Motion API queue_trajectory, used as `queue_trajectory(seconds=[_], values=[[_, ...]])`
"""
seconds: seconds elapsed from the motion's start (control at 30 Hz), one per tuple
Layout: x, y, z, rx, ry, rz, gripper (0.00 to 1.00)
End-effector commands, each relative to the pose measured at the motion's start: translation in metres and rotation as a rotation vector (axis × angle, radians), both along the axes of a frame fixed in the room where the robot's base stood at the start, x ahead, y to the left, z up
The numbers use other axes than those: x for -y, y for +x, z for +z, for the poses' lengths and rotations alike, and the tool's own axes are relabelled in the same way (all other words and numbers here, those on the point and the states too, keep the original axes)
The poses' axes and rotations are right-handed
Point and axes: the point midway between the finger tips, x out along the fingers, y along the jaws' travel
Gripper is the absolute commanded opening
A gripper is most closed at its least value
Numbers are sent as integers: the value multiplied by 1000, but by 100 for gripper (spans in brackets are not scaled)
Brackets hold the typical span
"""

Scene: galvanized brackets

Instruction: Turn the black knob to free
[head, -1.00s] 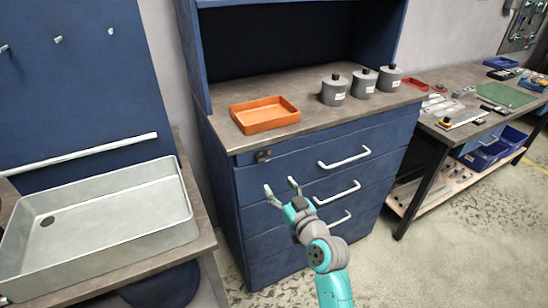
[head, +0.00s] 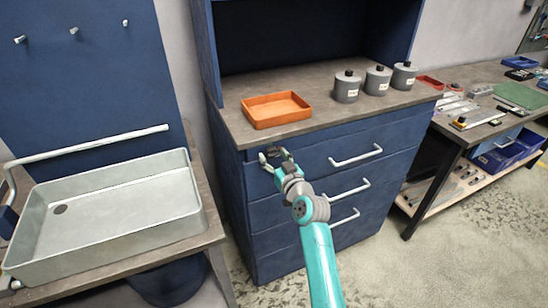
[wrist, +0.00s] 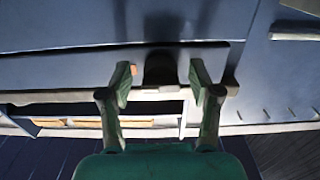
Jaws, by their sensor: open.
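The black knob is on the front of the blue cabinet, at the upper left of the top drawer. In the wrist view a dark shape that looks like the knob (wrist: 160,67) shows between the two fingers, with space on both sides. My gripper (head: 273,156) is open in front of it, one finger to each side, and it also shows in the wrist view (wrist: 161,78). I cannot tell how deep the fingers reach around the knob. In the head view the gripper mostly hides the knob, and its setting cannot be read.
The cabinet's top drawer (head: 320,152) has a light bar handle (head: 357,156) to the right. An orange tray (head: 277,122) and three grey canisters, one of them at the left (head: 346,92), stand on the top above. A metal basin (head: 125,235) is at the left.

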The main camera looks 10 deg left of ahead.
Motion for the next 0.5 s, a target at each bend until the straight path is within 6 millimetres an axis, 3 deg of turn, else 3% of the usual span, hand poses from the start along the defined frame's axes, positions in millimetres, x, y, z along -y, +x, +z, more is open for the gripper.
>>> queue_trajectory(seconds=[0.27, 0.5], values=[[-1, 1, -1, -1, -1, 0, 63], [-1, 1, 0, -1, 0, 0, 4]])
